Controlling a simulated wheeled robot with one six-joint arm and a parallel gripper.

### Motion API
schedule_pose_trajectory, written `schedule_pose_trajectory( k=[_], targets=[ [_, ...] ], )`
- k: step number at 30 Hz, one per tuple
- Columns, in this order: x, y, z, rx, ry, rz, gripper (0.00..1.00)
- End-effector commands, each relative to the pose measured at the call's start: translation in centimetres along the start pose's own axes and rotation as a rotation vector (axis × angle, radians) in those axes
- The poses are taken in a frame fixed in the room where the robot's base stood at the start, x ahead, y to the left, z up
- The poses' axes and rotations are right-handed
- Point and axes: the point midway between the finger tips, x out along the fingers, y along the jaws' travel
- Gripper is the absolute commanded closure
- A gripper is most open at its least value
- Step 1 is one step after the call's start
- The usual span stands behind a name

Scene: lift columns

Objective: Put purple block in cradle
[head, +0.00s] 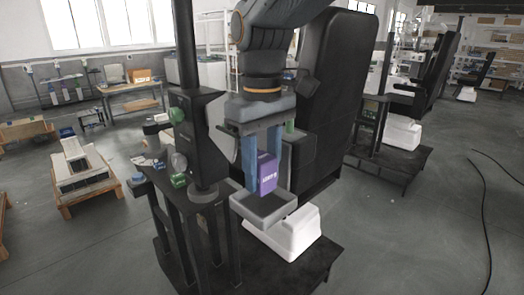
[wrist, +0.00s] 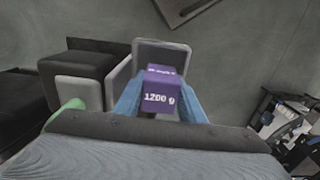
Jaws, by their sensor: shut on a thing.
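The purple block (head: 267,173) is upright between the two blue fingers of my gripper (head: 264,184), which is shut on it. In the wrist view the block (wrist: 160,92) shows printed text, and the blue fingers (wrist: 160,104) press on its left and right sides. A grey, shallow square tray, which looks like the cradle (head: 245,207), is directly below the block in the head view. In the wrist view the cradle (wrist: 160,47) shows behind the block. I cannot tell whether the block's underside touches it.
A white rounded base (head: 300,238) stands below the tray. A black column stand (head: 200,150) with a green part is close on the left. A tall black panel (head: 335,95) rises behind my gripper. Open grey floor (head: 420,240) lies to the right.

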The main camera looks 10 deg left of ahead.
Motion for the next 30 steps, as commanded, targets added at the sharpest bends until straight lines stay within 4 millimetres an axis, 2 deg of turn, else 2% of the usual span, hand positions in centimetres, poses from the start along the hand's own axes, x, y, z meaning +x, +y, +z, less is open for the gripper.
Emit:
schedule_pose_trajectory(
  k=[12, 26, 27, 30],
  targets=[
    [3.6, 0.0, 0.0, 0.000, 0.001, 0.000, 1.00],
    [4.1, 0.0, -0.1, 0.000, 0.003, 0.001, 1.00],
    [4.2, 0.0, 0.0, 0.000, 0.000, 0.000, 0.59],
    [4.2, 0.0, 0.0, 0.000, 0.000, 0.000, 0.56]
  ],
)
